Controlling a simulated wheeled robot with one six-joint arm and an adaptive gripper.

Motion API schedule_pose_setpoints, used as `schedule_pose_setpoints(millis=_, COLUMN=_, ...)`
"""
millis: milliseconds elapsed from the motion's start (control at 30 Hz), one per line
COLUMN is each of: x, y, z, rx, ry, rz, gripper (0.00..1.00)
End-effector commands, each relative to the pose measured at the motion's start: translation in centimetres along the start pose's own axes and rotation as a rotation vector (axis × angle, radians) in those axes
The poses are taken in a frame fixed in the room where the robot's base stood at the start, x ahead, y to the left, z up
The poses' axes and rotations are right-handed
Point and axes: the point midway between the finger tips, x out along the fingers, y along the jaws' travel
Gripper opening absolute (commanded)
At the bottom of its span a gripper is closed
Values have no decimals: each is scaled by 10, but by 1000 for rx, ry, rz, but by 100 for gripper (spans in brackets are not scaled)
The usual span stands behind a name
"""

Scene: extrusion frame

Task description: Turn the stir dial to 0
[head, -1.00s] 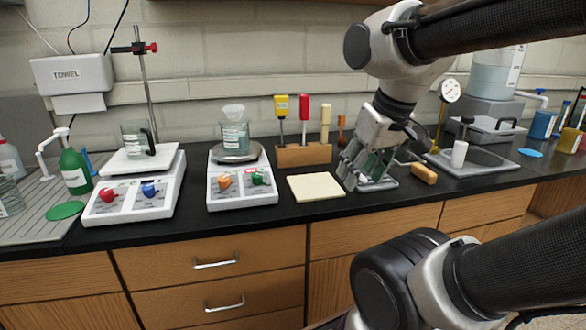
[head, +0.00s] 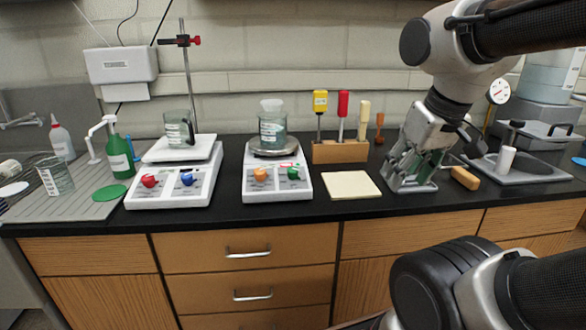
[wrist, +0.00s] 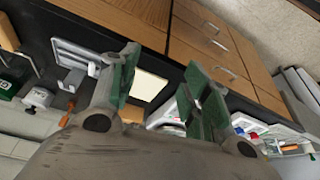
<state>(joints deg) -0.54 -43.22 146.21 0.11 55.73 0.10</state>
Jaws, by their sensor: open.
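Two white stirrer-type units stand on the black bench. The left unit (head: 172,190) has a red dial (head: 149,181) and a blue dial (head: 187,179). The right unit (head: 276,187) has an orange dial (head: 260,174) and a green dial (head: 293,173). The dial labels are too small to read, so I cannot tell which is the stir dial. My gripper (head: 411,183) is open and empty, low over the bench to the right of both units and apart from the dials. Its green-padded fingers also show spread in the wrist view (wrist: 160,70).
A beaker (head: 272,126) stands on the right unit; another (head: 178,130) stands on the left one, beside a metal rod (head: 186,80). A cream pad (head: 351,185) and wooden tool block (head: 340,151) lie between the units and my gripper. A yellow-brown block (head: 465,178) lies right of it.

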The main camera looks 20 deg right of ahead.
Motion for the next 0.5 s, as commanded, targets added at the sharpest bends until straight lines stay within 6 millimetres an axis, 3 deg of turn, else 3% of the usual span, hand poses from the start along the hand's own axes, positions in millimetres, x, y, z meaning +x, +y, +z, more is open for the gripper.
schedule_pose_setpoints(millis=167, x=24, y=-15, z=-13, rx=-66, ry=-117, rz=-21, gripper=47)
schedule_pose_setpoints(millis=333, x=50, y=-49, z=-72, rx=-122, ry=-238, rz=-43, gripper=47)
schedule_pose_setpoints(millis=500, x=83, y=-93, z=-137, rx=-42, ry=-330, rz=-35, gripper=47)
